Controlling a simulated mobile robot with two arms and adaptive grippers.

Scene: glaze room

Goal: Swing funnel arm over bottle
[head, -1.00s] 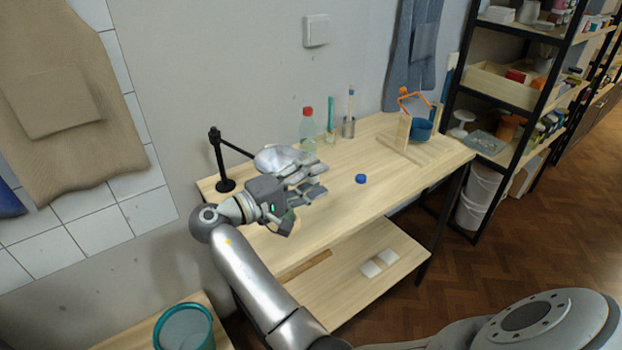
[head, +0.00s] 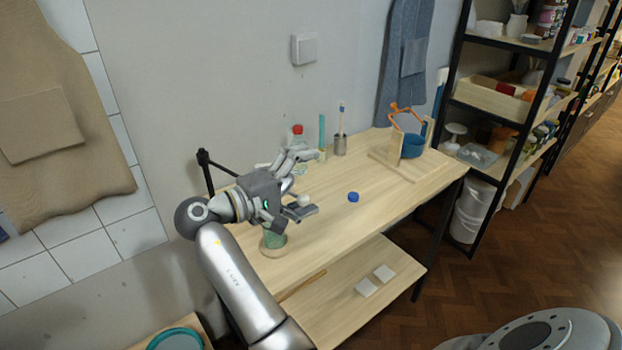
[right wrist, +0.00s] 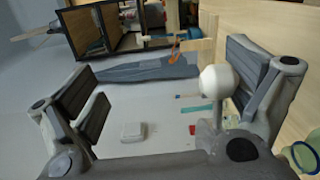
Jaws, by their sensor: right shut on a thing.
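The funnel arm's black post (head: 205,172) stands at the table's back left, with its thin black bar running right behind my right gripper (head: 298,184). In the right wrist view the knob (right wrist: 218,82) sits on a short stem close against the right-hand finger. The funnel itself I cannot make out; the gripper covers that area. A green glass bottle (head: 273,240) stands on a round wooden base (head: 274,251) at the table's front edge, just below the gripper, partly hidden by it. My left gripper is not in view.
A clear bottle with a red cap (head: 297,130), a teal stick (head: 322,132) and a metal cup with brushes (head: 340,145) stand along the wall. A blue cap (head: 353,197) lies mid-table. The front right tabletop is clear.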

